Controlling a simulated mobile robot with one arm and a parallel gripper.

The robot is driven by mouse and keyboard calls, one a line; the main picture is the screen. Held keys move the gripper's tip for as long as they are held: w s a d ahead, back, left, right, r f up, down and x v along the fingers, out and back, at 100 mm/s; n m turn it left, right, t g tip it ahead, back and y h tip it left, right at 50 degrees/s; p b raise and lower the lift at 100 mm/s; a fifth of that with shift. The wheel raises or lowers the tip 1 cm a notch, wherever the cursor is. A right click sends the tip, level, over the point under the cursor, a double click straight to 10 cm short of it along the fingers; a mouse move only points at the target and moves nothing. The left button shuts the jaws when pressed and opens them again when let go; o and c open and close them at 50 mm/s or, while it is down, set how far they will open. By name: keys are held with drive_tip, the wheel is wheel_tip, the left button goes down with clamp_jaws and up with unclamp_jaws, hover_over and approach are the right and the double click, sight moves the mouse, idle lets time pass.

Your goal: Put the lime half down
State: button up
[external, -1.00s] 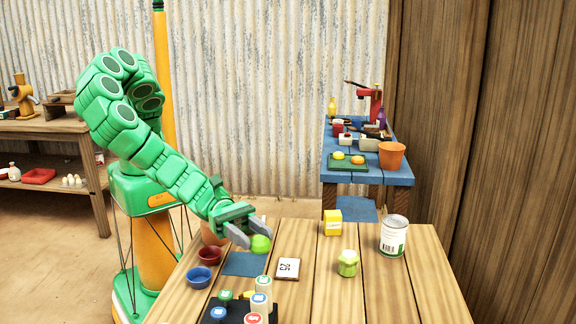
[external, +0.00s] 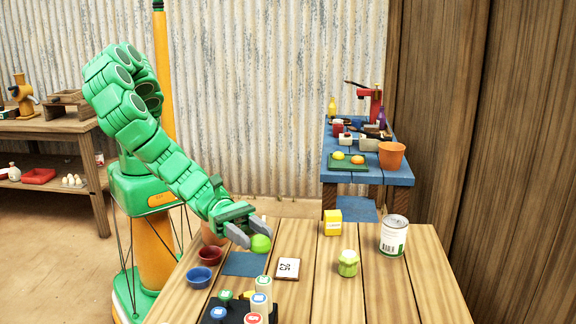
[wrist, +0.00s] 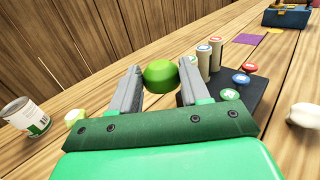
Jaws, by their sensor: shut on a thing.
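The green lime half (external: 261,243) is between the two grey fingers of my gripper (external: 248,234), over the wooden table (external: 385,290). In the wrist view the lime half (wrist: 160,75) shows at the fingertips of my gripper (wrist: 158,84), one finger on each side. My gripper is shut on it. In the external view the lime half appears close to the blue mat (external: 244,264) and the white card (external: 287,268). I cannot tell its exact height above the table.
A dark tray (wrist: 258,88) with several capped cylinders stands near. A red bowl (external: 210,255) and a blue bowl (external: 199,277) lie left of the mat. A pale green object (external: 348,263), a yellow box (external: 333,222) and a can (external: 394,235) stand to the right, with clear wood between.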

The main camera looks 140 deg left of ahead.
idle(0.4)
drive_tip(key=s+a+r+n+g+y, duration=0.2)
drive_tip(key=s+a+n+y, duration=0.25)
drive_tip(key=a, duration=0.65)
drive_tip(key=s+a+r+n+g+y, duration=0.3)
drive_tip(key=a+y, duration=0.2)
drive_tip(key=a, duration=0.7)
drive_tip(key=s+a+r+n+g+y, duration=0.2)
drive_tip(key=s+a+n+y, duration=0.25)
drive_tip(key=a, duration=0.65)
drive_tip(key=s+a+f+n+g, duration=0.1)
drive_tip(key=s+a+n+g, duration=0.3)
drive_tip(key=s, duration=0.6)
drive_tip(key=s+a+f+n+g+y, duration=0.1)
drive_tip(key=s+a+f+n+g, duration=0.1)
drive_tip(key=s+a+n+g, duration=0.2)
drive_tip(key=s+a+f+n+g, duration=0.2)
drive_tip(key=s+a+g, duration=0.6)
drive_tip(key=s, duration=1)
drive_tip(key=n+g, duration=0.2)
drive_tip(key=g, duration=0.2)
drive_tip(key=shift+s+a+f+y, duration=0.25)
drive_tip(key=shift+a+y, duration=0.05)
drive_tip(key=shift+a, duration=0.1)
